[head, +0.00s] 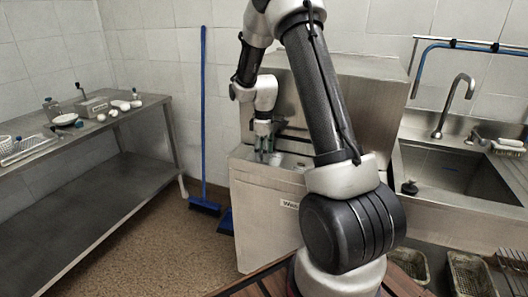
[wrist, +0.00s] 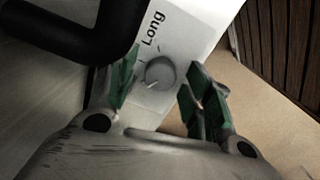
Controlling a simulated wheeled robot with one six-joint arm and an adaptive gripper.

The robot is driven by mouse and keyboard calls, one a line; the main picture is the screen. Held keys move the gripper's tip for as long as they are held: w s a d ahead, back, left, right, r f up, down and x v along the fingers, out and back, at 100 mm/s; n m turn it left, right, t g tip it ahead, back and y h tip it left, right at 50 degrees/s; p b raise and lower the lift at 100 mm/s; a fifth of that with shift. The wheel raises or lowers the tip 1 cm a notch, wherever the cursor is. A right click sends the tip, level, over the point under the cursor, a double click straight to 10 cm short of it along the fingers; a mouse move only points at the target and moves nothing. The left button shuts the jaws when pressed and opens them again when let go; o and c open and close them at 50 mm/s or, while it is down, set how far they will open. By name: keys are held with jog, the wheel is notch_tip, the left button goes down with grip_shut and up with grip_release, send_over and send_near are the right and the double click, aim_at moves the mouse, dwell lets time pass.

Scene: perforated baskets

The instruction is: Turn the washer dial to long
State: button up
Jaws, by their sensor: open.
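The washer dial (wrist: 160,72) is a round grey knob on a pale panel in the wrist view. A light mark on it points to the lower left. The word "Long" (wrist: 152,28) is printed above it. My gripper (wrist: 162,64) is open, with one green-padded finger on each side of the dial; I cannot tell if either touches it. In the head view my gripper (head: 265,143) points down at the top of the metal washer (head: 262,218), and the dial cannot be made out there.
A thick black bar (wrist: 85,40) curves close by the left finger in the wrist view. In the head view a steel sink (head: 455,172) stands at the right and a steel table (head: 85,185) at the left. A blue broom (head: 203,120) leans on the wall.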

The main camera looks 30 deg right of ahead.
jog(key=c, duration=1.1)
jog(key=shift+o, duration=0.2)
jog(key=shift+m, duration=0.4)
jog(key=m, duration=0.4)
jog(key=shift+m, duration=0.3)
jog(key=m, duration=0.4)
jog(key=shift+m, duration=0.3)
jog(key=m, duration=1.3)
jog(key=shift+w+m, duration=0.1)
jog(key=shift+m, duration=0.3)
